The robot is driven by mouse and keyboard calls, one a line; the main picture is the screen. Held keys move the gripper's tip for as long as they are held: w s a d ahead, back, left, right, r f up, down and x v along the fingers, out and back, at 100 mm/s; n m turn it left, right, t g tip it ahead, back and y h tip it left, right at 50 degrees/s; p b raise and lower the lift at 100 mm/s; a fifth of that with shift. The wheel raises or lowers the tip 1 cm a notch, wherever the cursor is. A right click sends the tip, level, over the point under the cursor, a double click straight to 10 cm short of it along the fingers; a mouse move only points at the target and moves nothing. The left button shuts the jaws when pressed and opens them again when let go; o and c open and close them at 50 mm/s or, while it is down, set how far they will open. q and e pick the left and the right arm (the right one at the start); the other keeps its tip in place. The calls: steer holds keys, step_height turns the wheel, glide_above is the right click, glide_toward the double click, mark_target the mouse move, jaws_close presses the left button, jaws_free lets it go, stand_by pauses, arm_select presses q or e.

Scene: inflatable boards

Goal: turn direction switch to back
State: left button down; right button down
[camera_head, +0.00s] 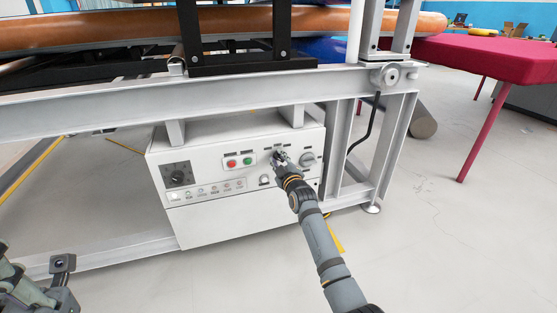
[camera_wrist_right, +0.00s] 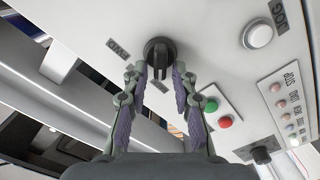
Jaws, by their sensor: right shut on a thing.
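The direction switch is a black rotary knob (camera_wrist_right: 160,48) on a white control panel (camera_head: 235,212). In the right wrist view a label that reads like FWD lies to its left, and another label is partly visible between the fingers. My right gripper (camera_head: 280,158) reaches the panel's upper right part and hides most of the knob in the head view. In the wrist view the fingers of this gripper (camera_wrist_right: 161,82) are closed on the knob's grip from both sides. The exact pointer direction is hard to tell.
Red (camera_head: 232,164) and green (camera_head: 248,161) buttons sit left of the knob. A grey round knob (camera_head: 307,159) is close on its right, and a white JOG button (camera_wrist_right: 258,35) is nearby. A metal frame beam (camera_head: 120,108) crosses above the panel.

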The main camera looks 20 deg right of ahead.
steer(key=c, duration=1.4)
jaws_free()
steer(key=shift+f, duration=0.1)
steer(key=s, duration=1.2)
steer(key=shift+d, duration=0.25)
